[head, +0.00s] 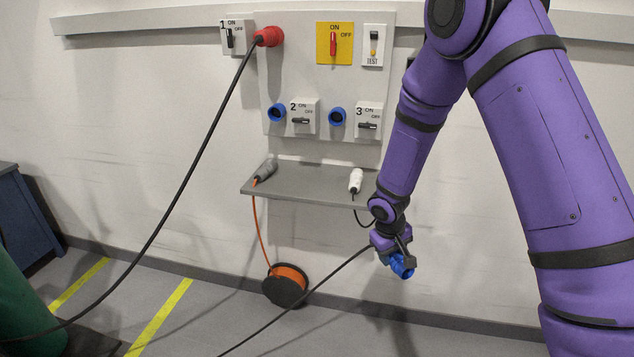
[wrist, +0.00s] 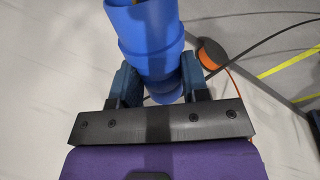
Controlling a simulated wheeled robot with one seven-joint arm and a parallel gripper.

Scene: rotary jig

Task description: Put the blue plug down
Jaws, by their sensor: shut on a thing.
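The blue plug (head: 402,266) is in my gripper (head: 398,249), below and to the right of the grey shelf (head: 290,187). In the wrist view the blue plug (wrist: 150,45) sits between the two fingers of my gripper (wrist: 157,85), which are shut on it. It is held in the air, clear of the shelf. A black cable runs from near the plug down to the left. A grey plug (head: 265,169) on an orange cord lies at the shelf's left end. A white plug (head: 355,180) lies toward its right end.
The wall panel (head: 330,90) holds two blue sockets (head: 277,113), switches and a red plug (head: 269,37) with a black cable. An orange cable reel (head: 286,284) stands on the floor by the wall. The middle of the shelf is bare.

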